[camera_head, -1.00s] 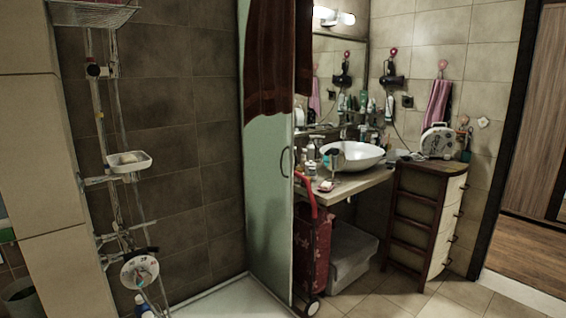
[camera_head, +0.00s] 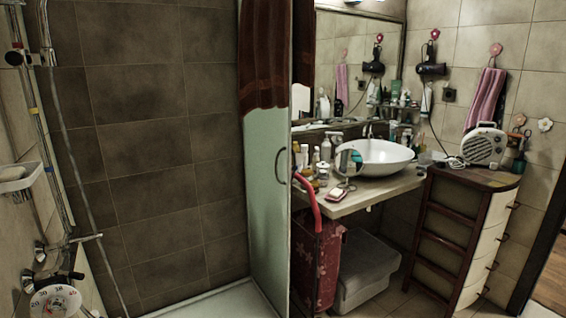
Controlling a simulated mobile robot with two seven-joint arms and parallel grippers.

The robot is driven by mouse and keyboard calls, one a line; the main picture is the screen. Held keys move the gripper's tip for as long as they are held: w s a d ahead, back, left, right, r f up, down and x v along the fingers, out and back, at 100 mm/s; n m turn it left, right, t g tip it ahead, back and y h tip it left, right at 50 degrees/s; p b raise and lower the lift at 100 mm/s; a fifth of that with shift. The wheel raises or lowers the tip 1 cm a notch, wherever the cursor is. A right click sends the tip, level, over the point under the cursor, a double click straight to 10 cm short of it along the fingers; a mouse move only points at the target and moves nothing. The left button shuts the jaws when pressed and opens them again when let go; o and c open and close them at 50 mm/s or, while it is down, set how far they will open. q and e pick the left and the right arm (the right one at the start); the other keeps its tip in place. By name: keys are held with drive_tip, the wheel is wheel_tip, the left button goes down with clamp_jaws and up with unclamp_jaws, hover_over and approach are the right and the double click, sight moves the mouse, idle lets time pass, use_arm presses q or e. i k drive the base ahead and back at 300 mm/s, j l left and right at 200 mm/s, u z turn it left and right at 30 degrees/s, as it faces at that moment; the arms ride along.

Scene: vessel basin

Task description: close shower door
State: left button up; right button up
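The shower door (camera_head: 266,196) is a greenish glass panel in the middle of the head view, seen at a steep angle. A dark curved handle (camera_head: 281,165) sits near its right edge. A dark red-brown towel (camera_head: 264,62) covers its upper part. The door stands at the right side of the shower space, and the white shower tray (camera_head: 222,300) shows to its left. Neither of my grippers is in view.
A red patterned trolley bag (camera_head: 318,262) stands just right of the door, with a grey box (camera_head: 364,268) beside it. A counter with a white basin (camera_head: 376,156) and a drawer cabinet (camera_head: 462,236) are further right. Shower fittings (camera_head: 62,245) are at left.

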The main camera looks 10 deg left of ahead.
sight(268, 133)
drive_tip(key=i+l+u, duration=0.1)
drive_tip(key=i+l, duration=0.3)
drive_tip(key=i+l+u, duration=0.1)
drive_tip(key=i+l, duration=0.3)
drive_tip(key=l, duration=0.2)
